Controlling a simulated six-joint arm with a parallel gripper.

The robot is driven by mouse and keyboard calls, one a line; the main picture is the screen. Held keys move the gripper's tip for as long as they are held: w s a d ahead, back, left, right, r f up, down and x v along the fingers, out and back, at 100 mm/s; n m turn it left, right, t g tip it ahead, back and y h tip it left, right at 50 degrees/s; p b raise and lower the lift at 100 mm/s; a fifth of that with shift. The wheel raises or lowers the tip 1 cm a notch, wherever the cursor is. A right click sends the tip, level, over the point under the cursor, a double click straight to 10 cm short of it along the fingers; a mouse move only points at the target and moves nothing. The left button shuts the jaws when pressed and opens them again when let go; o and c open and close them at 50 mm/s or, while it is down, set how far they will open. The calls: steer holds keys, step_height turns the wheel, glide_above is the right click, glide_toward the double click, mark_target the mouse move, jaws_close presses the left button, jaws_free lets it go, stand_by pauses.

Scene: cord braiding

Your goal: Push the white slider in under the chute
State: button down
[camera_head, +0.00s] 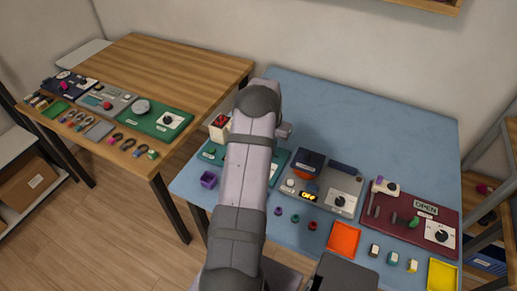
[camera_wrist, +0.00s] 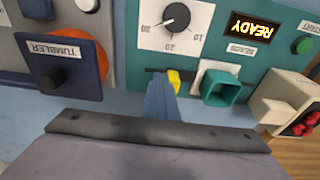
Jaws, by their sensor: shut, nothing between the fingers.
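In the wrist view, a white square piece (camera_wrist: 204,67) lies on the teal panel (camera_wrist: 120,45); it looks like the slider. A square open teal cup (camera_wrist: 222,88) stands on or against it and hides part of it. A cream box with red beads (camera_wrist: 285,108) at the right looks like the chute's hopper; it also shows in the head view (camera_head: 219,128). My gripper (camera_wrist: 163,92) is shut and empty, left of the cup, beside a small yellow tab (camera_wrist: 174,78) at a dark slot. In the head view my arm hides the gripper and slider.
A READY display (camera_wrist: 250,29) and a dial (camera_wrist: 176,16) are on the panel. A navy tumbler block (camera_wrist: 62,65) with an orange part stands to the left. In the head view, a purple cup (camera_head: 208,180) and several small coloured parts lie on the blue table (camera_head: 370,105).

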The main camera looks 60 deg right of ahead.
steer(key=shift+w+b, duration=0.4)
steer(key=shift+w, duration=2.15)
steer(key=shift+s, duration=0.2)
steer(key=shift+s, duration=0.45)
step_height(320, 180, up, 11)
steer(key=p, duration=0.7)
